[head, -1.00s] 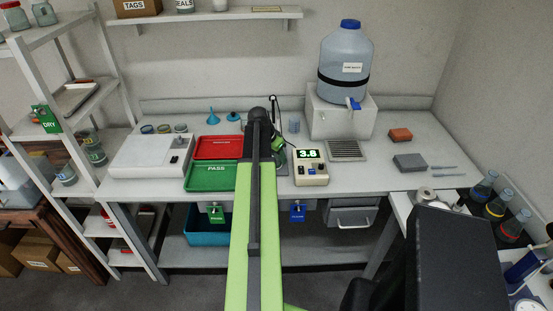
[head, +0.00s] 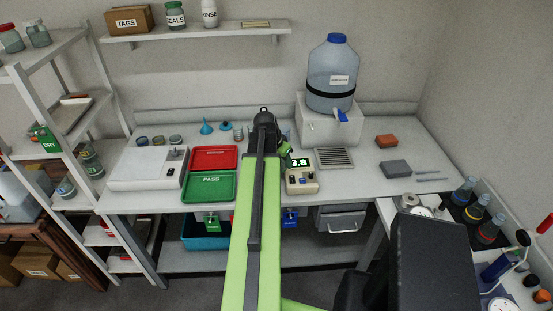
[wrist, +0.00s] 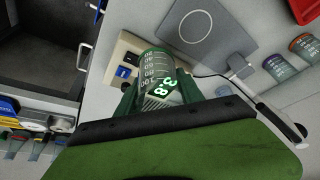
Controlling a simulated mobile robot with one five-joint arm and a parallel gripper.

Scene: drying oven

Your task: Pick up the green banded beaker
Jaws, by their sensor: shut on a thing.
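In the wrist view a clear beaker (wrist: 155,66) with white graduation marks sits between the green fingers of my gripper (wrist: 158,97). The fingers are shut on it. In the head view my arm hides most of the gripper (head: 284,150), which is near the meter's left side; the beaker cannot be made out there.
The cream meter (head: 301,182) is close by. Red (head: 213,150) and green (head: 222,195) trays lie left of my arm. The water jug (head: 332,75) stands behind right. In the wrist view a grey plate with a circle (wrist: 195,27) and banded containers (wrist: 278,68) are near.

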